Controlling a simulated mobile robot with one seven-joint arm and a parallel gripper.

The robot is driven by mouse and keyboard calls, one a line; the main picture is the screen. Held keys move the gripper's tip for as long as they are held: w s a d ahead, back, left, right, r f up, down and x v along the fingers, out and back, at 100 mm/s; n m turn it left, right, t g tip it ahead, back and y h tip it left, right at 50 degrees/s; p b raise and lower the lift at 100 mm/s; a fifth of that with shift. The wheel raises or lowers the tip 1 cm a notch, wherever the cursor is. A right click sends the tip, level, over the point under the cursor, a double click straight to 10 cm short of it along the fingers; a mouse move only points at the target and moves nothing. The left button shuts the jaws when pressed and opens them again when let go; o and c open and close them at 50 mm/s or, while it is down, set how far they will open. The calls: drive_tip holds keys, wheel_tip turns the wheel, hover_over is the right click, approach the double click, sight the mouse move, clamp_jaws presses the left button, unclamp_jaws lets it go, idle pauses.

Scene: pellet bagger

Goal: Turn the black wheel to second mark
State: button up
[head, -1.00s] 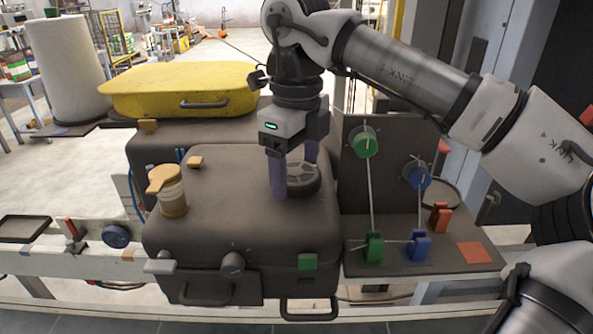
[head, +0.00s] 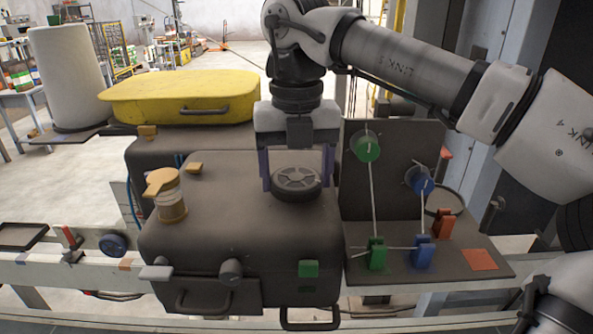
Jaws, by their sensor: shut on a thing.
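The black wheel (head: 297,181) is a dark spoked handwheel lying flat on top of the dark brown machine housing (head: 225,225), near its right rear. My gripper (head: 297,172) points down over the wheel. Its two purple fingers stand at the wheel's left and right sides, and it is shut on the rim. The wheel's upper face shows between the fingers. I cannot make out any marks around it.
A jar with a tan lid (head: 168,196) stands left on the housing. A yellow cover (head: 180,97) lies behind. At right, a panel carries a green knob (head: 367,148), a blue knob (head: 420,180), and green and blue clips below. An orange square (head: 479,259) lies right.

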sight(297, 178)
drive_tip(key=shift+m, duration=0.8)
drive_tip(key=o, duration=1)
drive_tip(key=shift+r+p, duration=3.25)
drive_tip(key=shift+r, duration=3.7)
drive_tip(key=shift+f, duration=0.1)
